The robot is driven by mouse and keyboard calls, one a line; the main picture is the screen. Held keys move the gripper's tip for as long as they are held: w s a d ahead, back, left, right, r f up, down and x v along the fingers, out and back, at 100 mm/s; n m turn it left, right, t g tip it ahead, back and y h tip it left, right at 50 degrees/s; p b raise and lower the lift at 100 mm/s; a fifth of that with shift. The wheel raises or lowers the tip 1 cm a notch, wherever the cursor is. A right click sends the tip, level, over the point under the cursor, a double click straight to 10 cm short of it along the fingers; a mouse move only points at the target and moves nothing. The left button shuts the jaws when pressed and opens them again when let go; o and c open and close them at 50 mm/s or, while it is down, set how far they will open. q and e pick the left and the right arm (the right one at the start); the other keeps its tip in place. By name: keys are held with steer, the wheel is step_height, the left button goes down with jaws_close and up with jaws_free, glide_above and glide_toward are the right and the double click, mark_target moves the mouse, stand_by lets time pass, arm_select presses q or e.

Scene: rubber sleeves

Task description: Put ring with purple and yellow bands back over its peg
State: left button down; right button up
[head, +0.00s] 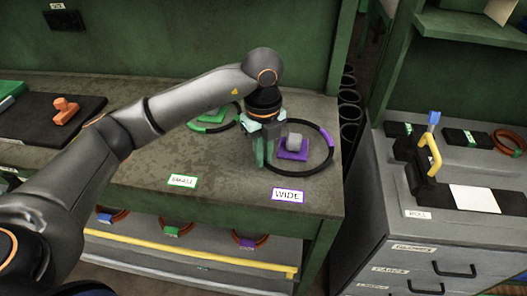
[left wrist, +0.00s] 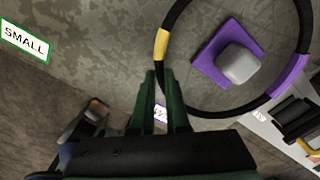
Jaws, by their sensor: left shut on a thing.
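The black ring with purple and yellow bands (head: 331,158) is at the right of the bench top; in the left wrist view (left wrist: 196,108) its yellow band is at the left and its purple band at the right. My left gripper (head: 263,163) points down and is shut on the ring's left side; its fingertips also show in the left wrist view (left wrist: 160,74), just by the yellow band. The grey peg (head: 295,141) on its purple square base (head: 292,155) appears inside the ring's loop in both views. I cannot tell whether the ring touches the bench. My right gripper is out of view.
A black and green ring (head: 236,122) lies around a green base (head: 208,116) behind my left wrist. Labels WIDE (head: 287,195) and SMALL (head: 183,181) are near the bench's front. A dark board with an orange piece (head: 66,109) is at the left. A grey cabinet (head: 375,225) stands right, across a gap.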

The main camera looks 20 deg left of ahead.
arm_select(q)
steer(key=shift+f+b, duration=0.5)
steer(key=shift+f, duration=0.05)
steer(key=c, duration=0.9)
jaws_free()
steer(key=shift+r, duration=0.1)
step_height(320, 180, up, 13)
steer(key=shift+p, duration=0.55)
